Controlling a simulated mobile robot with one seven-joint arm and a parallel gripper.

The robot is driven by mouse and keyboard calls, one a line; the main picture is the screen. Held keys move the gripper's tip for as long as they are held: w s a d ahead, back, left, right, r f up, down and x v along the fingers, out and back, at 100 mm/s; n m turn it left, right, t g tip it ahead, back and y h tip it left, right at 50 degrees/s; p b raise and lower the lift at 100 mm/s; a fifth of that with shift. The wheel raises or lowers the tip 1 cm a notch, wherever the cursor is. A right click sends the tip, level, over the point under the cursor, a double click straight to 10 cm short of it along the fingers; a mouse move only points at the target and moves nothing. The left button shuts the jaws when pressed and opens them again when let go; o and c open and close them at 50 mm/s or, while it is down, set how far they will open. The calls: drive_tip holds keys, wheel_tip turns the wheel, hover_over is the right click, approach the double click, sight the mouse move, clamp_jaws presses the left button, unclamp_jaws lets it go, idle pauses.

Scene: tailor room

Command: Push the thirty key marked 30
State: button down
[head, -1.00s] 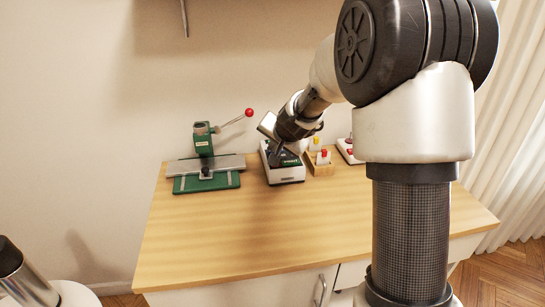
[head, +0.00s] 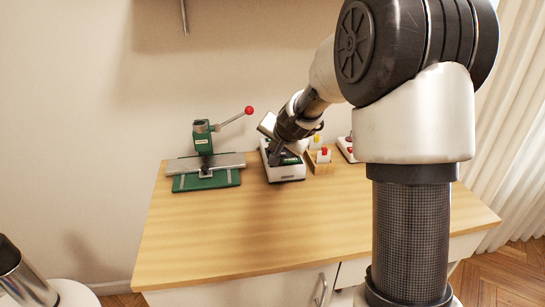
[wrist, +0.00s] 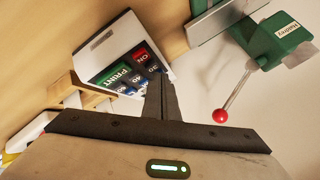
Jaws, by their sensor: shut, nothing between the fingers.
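The keypad device (head: 287,175) is a white box with a dark key panel on the table. In the wrist view its panel (wrist: 130,72) shows a green PRINT key (wrist: 114,76), a red ON key (wrist: 140,55) and several blue number keys (wrist: 137,78). The small numerals are hard to read, so I cannot surely single out the 30 key. My gripper (wrist: 162,76) is shut and empty. Its fingertips are over the panel's edge beside the blue keys and hide part of them; touching cannot be told. In the head view my gripper (head: 275,158) is at the device's top.
A green press (head: 204,143) with a red-knobbed lever (head: 249,111) stands left of the device. A wooden holder (head: 320,167) with red and yellow-topped items is close on the right, with another white box (head: 347,150) beyond. The table's front (head: 240,235) is clear.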

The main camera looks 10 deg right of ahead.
drive_tip(key=shift+f+b, duration=0.4)
drive_tip(key=shift+f, duration=0.1)
idle(0.9)
drive_tip(key=shift+r, duration=0.1)
drive_tip(key=shift+r+p, duration=0.7)
drive_tip(key=shift+r, duration=0.1)
wheel_tip(320, 180, up, 5)
drive_tip(key=p, duration=0.4)
idle(0.4)
